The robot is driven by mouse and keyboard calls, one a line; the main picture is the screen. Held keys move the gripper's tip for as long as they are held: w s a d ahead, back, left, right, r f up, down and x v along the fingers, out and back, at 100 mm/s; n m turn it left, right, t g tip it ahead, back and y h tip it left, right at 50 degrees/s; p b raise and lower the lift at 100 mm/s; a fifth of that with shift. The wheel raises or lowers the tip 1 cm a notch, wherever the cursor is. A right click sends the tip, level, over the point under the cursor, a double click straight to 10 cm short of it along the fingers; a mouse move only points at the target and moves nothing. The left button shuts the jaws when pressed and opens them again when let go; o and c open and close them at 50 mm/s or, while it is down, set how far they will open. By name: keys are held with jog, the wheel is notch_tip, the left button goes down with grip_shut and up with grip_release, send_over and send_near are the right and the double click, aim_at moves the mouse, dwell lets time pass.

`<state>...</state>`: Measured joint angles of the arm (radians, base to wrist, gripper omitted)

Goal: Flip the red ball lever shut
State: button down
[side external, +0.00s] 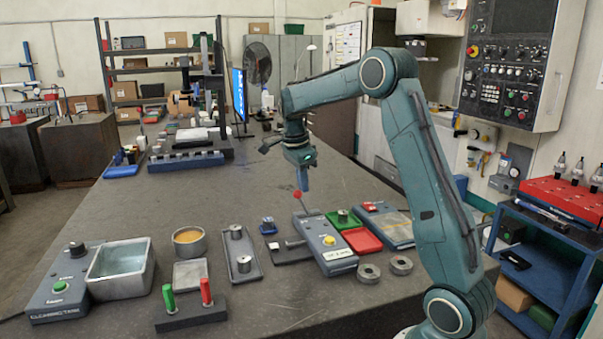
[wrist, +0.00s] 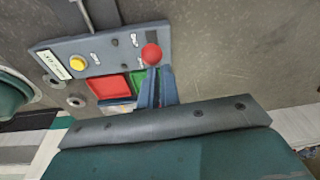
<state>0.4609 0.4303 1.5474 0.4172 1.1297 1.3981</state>
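The red ball (side external: 297,194) tops a thin lever rod that rises, leaning, from the far end of a blue-grey control box (side external: 318,252). The box has a yellow button (side external: 328,241) and a white label at its near end. My gripper (side external: 303,186) points down just above the ball, its blue fingers close together. In the wrist view the ball (wrist: 151,54) shows just past the fingertips (wrist: 159,70). I cannot tell whether they touch it. The fingers look shut with nothing between them. The lever rod is mostly hidden behind the ball there.
Beside the box lie a red tray (side external: 362,242), a green tray (side external: 335,219) and another panel (side external: 393,229). Metal rings (side external: 401,265) lie in front. The table behind the lever is clear.

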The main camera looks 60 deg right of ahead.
jog(key=shift+w+a+f+n, duration=0.2)
jog(key=shift+w+a+n, duration=0.1)
jog(key=shift+w+a, duration=0.3)
jog(key=shift+s+r, duration=0.15)
jog(key=shift+r, duration=1.8)
jog(key=shift+s+r, duration=0.15)
jog(key=shift+r, duration=1.75)
jog(key=shift+m, duration=0.4)
jog(key=s+a+r+n+t, duration=0.2)
jog(key=s+a+n, duration=0.3)
jog(key=a+n, duration=0.2)
jog(key=s+a+r+n+t, duration=0.1)
jog(key=s+a+r+n, duration=0.2)
jog(key=s+a+n, duration=0.25)
jog(key=s+a+f+n+t+y, duration=0.1)
jog(key=s+a+f+n, duration=0.2)
jog(key=s+a+n, duration=0.3)
jog(key=s+a+f+n+t, duration=0.2)
jog(key=s+a+f+n, duration=0.1)
jog(key=s+a+n, duration=0.2)
jog(key=shift+s+a+f+n+y, duration=0.4)
jog(key=shift+a+n, duration=0.55)
jog(key=shift+n, duration=0.2)
